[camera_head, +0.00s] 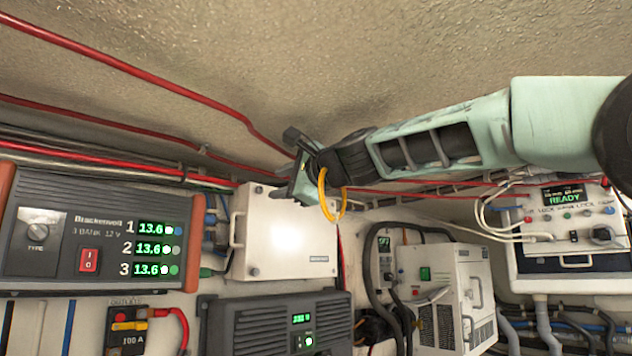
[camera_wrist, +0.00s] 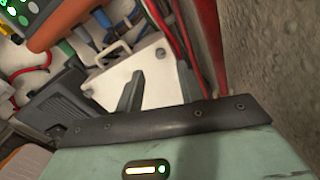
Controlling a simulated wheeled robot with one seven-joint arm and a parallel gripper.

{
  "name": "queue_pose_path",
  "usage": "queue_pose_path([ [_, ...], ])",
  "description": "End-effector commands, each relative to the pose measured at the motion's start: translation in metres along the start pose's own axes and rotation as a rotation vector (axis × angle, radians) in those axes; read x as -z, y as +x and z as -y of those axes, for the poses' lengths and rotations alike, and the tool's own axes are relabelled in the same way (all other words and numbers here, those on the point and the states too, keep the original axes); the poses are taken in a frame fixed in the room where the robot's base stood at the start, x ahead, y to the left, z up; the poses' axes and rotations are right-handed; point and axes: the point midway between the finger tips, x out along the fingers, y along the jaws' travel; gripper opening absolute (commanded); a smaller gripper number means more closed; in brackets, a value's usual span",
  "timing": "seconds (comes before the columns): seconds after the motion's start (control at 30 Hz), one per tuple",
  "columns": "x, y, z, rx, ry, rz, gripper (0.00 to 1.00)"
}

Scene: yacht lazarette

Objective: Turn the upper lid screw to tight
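A white box with a flat lid (camera_head: 290,240) is mounted on the wall. Its upper lid screw (camera_head: 259,190) is a small dark head near the upper left corner. In the wrist view the lid (camera_wrist: 150,75) lies beyond my fingers, with the upper screw (camera_wrist: 160,52) near the top corner. A second, lower screw (camera_head: 254,271) sits near the lower left corner. My gripper (camera_head: 295,165) is above and in front of the box's top edge. In the wrist view my two dark fingers (camera_wrist: 159,92) are apart with nothing between them. They do not touch the screw. Its slot direction is too small to read.
A charger (camera_head: 100,235) with green readouts is at left. A dark grey unit (camera_head: 270,325) sits below the box. Red cables (camera_head: 190,90) run along the wall above. A yellow loop (camera_head: 323,190) hangs at my gripper. White units (camera_head: 450,290) stand at right.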

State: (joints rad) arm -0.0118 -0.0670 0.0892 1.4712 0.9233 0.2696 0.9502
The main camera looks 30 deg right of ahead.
Motion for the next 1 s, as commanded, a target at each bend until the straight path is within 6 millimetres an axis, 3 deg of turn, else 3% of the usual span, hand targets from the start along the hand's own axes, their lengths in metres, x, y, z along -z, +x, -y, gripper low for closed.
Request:
queue_pose_path([
  [0.2,0.002,-0.054,-0.003,0.004,-0.002,-0.002,0.38],
  [0.43,0.002,-0.096,-0.003,0.003,-0.001,-0.002,0.38],
  [0.63,0.001,-0.111,-0.001,0.0,0.0,-0.001,0.38],
  [1.0,0.001,-0.112,0.0,-0.001,0.0,-0.001,0.38],
])
